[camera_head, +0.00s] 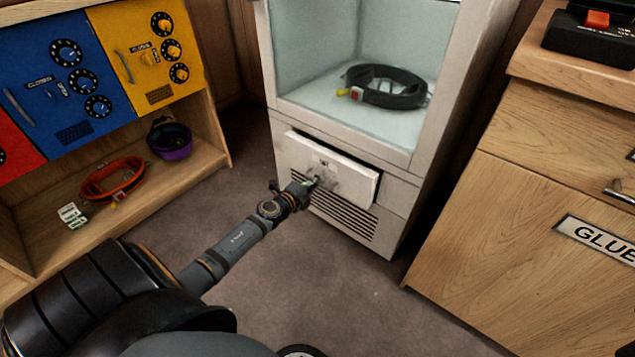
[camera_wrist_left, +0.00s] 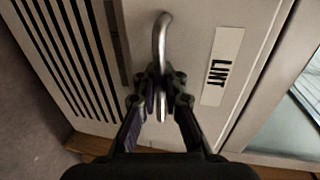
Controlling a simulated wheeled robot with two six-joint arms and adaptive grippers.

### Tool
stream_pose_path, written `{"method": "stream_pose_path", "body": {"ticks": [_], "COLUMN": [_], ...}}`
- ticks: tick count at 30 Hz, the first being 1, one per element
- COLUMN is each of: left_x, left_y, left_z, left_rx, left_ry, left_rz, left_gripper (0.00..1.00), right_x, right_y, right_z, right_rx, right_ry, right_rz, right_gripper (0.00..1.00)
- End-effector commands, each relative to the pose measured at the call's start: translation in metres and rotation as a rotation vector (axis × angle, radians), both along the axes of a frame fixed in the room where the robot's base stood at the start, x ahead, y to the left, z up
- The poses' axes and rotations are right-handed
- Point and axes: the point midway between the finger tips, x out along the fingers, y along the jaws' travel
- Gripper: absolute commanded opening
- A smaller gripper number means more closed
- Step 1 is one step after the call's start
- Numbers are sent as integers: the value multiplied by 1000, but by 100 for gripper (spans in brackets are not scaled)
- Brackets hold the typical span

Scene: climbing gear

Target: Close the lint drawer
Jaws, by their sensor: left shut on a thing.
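The lint drawer (camera_head: 350,182) is a pale front panel low on the white cabinet, and it stands out a little from the cabinet face. In the left wrist view its front (camera_wrist_left: 193,50) carries a "LINT" label (camera_wrist_left: 221,66) and a curved metal handle (camera_wrist_left: 160,38). My left gripper (camera_head: 314,182) reaches the drawer front from the left, and in the left wrist view its fingers (camera_wrist_left: 160,95) are closed around the handle. The gripper hides part of the handle in the head view. My right gripper is not in view.
The white cabinet (camera_head: 425,165) has a compartment above the drawer holding a dark coiled strap (camera_head: 385,98). A vent grille (camera_head: 345,212) lies below the drawer. A wooden cabinet (camera_head: 530,215) stands at the right. Floor between is clear.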

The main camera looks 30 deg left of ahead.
Motion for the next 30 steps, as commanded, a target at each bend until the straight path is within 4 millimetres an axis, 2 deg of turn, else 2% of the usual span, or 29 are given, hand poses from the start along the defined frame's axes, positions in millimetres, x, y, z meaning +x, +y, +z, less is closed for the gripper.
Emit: {"method": "stream_pose_path", "body": {"ticks": [6, 12, 15, 24, 25, 27, 30], "left_x": [3, 34, 43, 46, 46, 46, 46], "left_y": [1, 1, -1, -2, -2, -2, -2], "left_z": [1, 3, 1, 1, 1, 1, 1], "left_rx": [0, 0, 2, 3, 3, 3, 2], "left_ry": [-1, -3, 0, -1, -1, -1, -1], "left_rz": [2, 8, 6, 4, 4, 4, 3], "left_gripper": [0, 0, 0, 0, 10, 18, 18], "right_x": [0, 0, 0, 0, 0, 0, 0], "right_y": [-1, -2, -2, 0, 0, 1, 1], "right_z": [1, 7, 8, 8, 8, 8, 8], "right_rx": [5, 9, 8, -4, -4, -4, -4], "right_ry": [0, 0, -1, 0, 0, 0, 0], "right_rz": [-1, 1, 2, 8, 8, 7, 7], "right_gripper": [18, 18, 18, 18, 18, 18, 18]}}
